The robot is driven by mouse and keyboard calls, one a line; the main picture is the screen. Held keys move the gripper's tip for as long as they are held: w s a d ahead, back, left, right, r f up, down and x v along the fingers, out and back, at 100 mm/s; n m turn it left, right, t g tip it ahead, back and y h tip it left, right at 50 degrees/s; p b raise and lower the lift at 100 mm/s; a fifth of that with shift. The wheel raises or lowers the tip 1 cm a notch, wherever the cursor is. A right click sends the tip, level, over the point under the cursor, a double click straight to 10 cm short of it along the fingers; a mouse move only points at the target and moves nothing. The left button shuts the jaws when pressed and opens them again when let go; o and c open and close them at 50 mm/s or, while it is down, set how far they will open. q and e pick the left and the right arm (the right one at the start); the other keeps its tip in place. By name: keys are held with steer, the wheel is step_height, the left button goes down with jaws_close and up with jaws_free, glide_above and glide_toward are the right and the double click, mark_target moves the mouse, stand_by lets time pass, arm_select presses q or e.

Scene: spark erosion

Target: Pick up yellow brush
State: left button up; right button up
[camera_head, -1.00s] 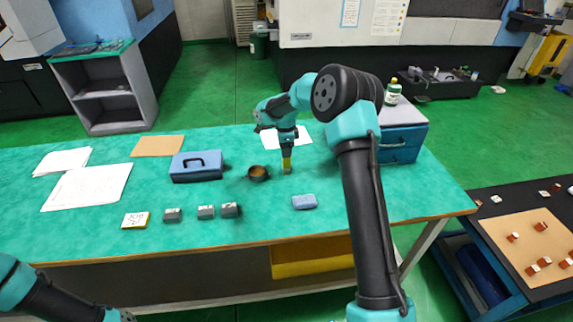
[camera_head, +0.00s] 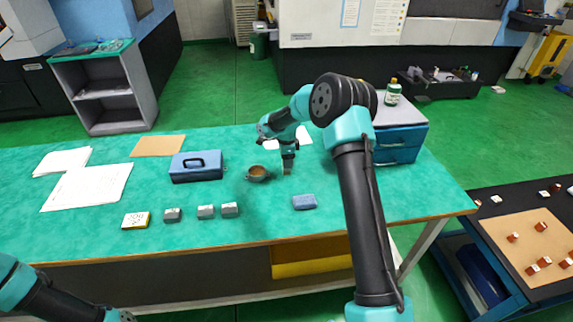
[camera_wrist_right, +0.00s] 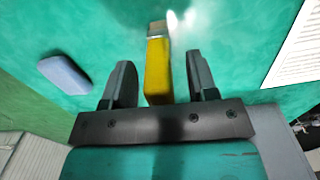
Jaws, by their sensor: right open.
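The yellow brush (camera_wrist_right: 158,70) lies between the two fingers of my right gripper (camera_wrist_right: 157,62) in the right wrist view. Its yellow handle points toward the gripper's palm, and its metal ferrule and pale bristle end are at the top. Gaps show on both sides of the handle, so the fingers are open around it and not touching it. In the head view my right gripper (camera_head: 287,161) is low over the table and hides the yellow handle; only a small greyish end (camera_head: 287,170) shows beneath. My left gripper is out of view.
A blue-grey block (camera_head: 304,202) lies in front, right. A blue toolbox (camera_head: 196,167) and several small grey blocks are farther left. A blue drawer unit (camera_head: 402,145) stands behind my right arm.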

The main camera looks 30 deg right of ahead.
steer(key=shift+c, duration=0.4)
jaws_close()
steer(key=shift+r, duration=0.1)
steer(key=shift+r, duration=1.45)
steer(key=shift+s+a+r, duration=0.1)
steer(key=shift+s+r, duration=0.05)
steer(key=shift+r, duration=0.15)
steer(key=s+a+r, duration=0.1)
steer(key=s+a, duration=0.7)
steer(key=s, duration=0.5)
steer(key=shift+s+r, duration=0.15)
steer(key=shift+s, duration=0.05)
steer(key=shift+a, duration=0.1)
